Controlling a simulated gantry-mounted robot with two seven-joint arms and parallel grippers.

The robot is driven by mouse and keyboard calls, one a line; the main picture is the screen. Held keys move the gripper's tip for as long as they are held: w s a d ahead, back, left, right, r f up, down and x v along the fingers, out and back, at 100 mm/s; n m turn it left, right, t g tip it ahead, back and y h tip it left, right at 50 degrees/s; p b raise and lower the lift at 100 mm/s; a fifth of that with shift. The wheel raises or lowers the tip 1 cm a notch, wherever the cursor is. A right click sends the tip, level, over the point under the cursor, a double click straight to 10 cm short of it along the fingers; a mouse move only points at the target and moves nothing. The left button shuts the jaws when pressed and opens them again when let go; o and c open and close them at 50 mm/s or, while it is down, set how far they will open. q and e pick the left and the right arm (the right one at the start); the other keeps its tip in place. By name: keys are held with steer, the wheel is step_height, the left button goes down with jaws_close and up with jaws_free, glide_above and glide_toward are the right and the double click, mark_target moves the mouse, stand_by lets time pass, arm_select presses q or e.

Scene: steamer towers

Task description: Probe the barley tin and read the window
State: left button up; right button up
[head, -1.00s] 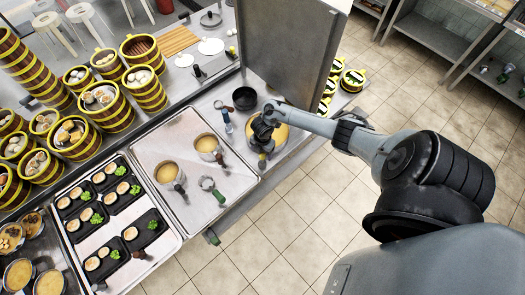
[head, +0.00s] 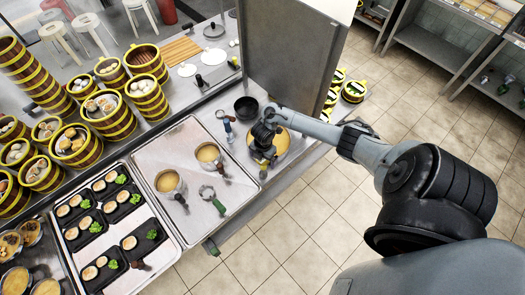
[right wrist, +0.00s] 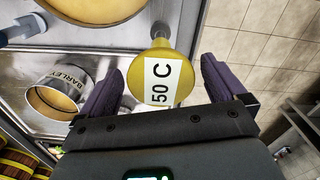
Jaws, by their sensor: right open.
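A steel tin (right wrist: 62,96) lettered BARLEY, with pale yellow contents, stands left of my gripper in the right wrist view. It appears to be the upper tin (head: 208,154) on the tray in the head view, where its lettering is too small to read. My right gripper (right wrist: 152,85) is open. A yellow round-headed probe (right wrist: 178,60) with a white window reading "50 C", sideways, shows between its purple fingers; I cannot tell whether they touch it. In the head view my right gripper (head: 264,150) is over the counter beside a large pot (head: 283,146). My left gripper is out of view.
A second tin (head: 168,183) and a green-handled tool (head: 212,196) are on the steel tray (head: 240,190). A black bowl (head: 246,107) and a tall grey panel (head: 290,55) stand behind.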

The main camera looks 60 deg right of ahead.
steer(key=r, duration=0.4)
steer(key=r+p, duration=0.1)
steer(key=r, duration=0.1)
steer(key=shift+w+a+r, duration=0.1)
steer(key=shift+a+r, duration=0.1)
steer(key=shift+a, duration=0.05)
steer(key=s+a+r+m+t, duration=0.1)
steer(key=a+m+t, duration=0.15)
steer(key=a, duration=0.75)
steer(key=a+r+m+t, duration=0.2)
steer(key=a+m, duration=0.1)
steer(key=a, duration=0.8)
steer(key=s+a+r+m+p, duration=0.1)
steer(key=s+a+r+m, duration=0.1)
steer(key=s+r+m, duration=0.7)
step_height(320, 180, up, 3)
steer(key=shift+s+a+g+p, duration=0.2)
steer(key=shift+s+g+p, duration=0.25)
steer(key=shift+s, duration=0.55)
steer(key=shift+m, duration=0.25)
